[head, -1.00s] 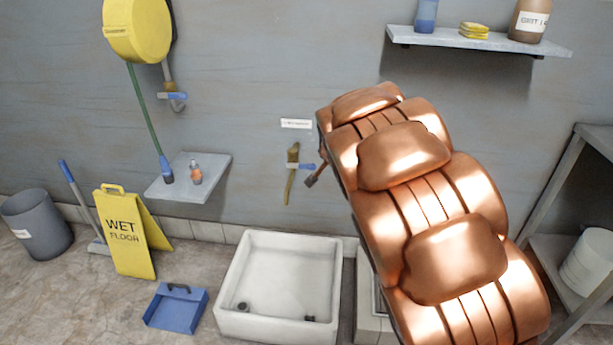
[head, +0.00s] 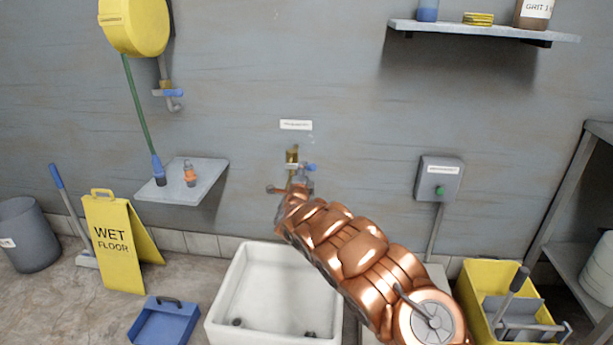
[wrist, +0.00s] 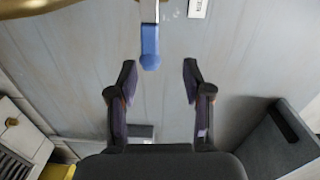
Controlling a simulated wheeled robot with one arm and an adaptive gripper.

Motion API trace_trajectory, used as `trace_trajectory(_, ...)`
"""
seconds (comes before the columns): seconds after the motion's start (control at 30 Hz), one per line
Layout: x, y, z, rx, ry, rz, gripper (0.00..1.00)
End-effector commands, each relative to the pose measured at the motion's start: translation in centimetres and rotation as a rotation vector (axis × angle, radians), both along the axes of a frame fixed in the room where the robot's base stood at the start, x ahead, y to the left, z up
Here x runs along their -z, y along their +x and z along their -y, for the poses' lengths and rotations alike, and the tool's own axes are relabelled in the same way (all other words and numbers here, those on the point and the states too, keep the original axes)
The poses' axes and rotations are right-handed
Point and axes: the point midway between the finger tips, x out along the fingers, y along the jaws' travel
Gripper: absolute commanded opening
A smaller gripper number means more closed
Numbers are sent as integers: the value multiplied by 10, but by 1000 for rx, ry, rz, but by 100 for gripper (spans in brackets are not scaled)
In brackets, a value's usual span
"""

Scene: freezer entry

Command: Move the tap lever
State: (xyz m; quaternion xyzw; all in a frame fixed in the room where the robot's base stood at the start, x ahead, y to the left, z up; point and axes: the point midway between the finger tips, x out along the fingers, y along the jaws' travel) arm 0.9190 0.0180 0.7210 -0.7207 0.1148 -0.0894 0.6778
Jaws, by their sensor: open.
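A brass wall tap (head: 292,157) is above the white sink, with a blue lever (head: 310,167) sticking out to its right. In the wrist view the blue lever (wrist: 150,48) hangs down from the top, a little beyond my fingertips and between them sideways, nearer the left finger. No contact shows. My gripper (wrist: 159,70) is open and empty. In the head view my gripper (head: 289,188) is just below and in front of the tap, and it and my arm hide the tap's lower part. Another tap with a blue lever (head: 166,92) is under the yellow hose reel at left.
The white sink (head: 236,285) stands below my arm. A wall shelf (head: 212,182) is at left, with a wet-floor sign (head: 108,240) below. A button box (head: 440,178) and yellow mop bucket (head: 482,275) are at right.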

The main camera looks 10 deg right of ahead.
Motion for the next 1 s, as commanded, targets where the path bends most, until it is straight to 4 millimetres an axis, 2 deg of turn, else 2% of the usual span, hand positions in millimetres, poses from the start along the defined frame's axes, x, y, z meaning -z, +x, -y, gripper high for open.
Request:
trace_trajectory(0.03,10,1,-1,8,18,14,50)
trace_trajectory(0.17,18,2,-2,21,52,39,50)
trace_trajectory(0.37,17,10,-1,24,60,47,50)
trace_trajectory(1.0,17,62,15,23,62,45,50)
